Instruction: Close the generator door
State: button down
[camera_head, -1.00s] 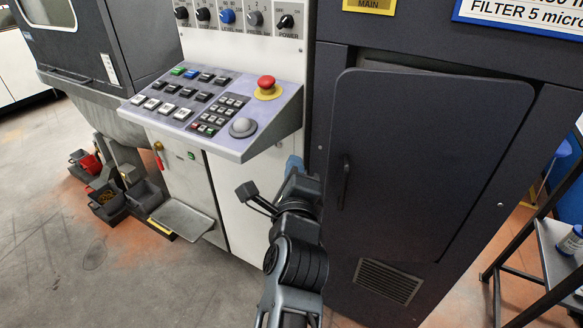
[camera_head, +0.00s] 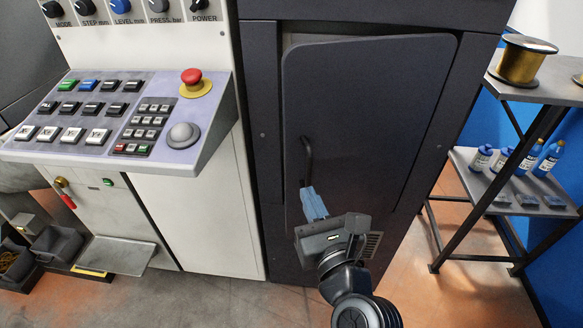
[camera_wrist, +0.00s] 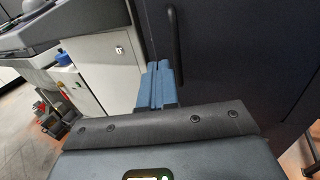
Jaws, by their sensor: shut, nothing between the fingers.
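The generator door (camera_head: 365,130) is a dark rounded panel on the dark cabinet. In the wrist view the fingertips (camera_wrist: 158,84) are close together, just left of and below the handle. I cannot tell whether they touch the handle or the door.
A control console (camera_head: 125,115) with buttons and a red stop knob juts out on the left. A shelf rack (camera_head: 500,185) with bottles and a gold spool (camera_head: 525,60) stands on the right. Bare floor (camera_head: 440,290) lies between the cabinet and the rack.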

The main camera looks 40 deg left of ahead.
aim_at(292, 159)
jog(key=x, duration=0.8)
jog(key=shift+w+a+b, duration=0.2)
jog(key=shift+w+b, duration=0.05)
jog(key=shift+b, duration=0.15)
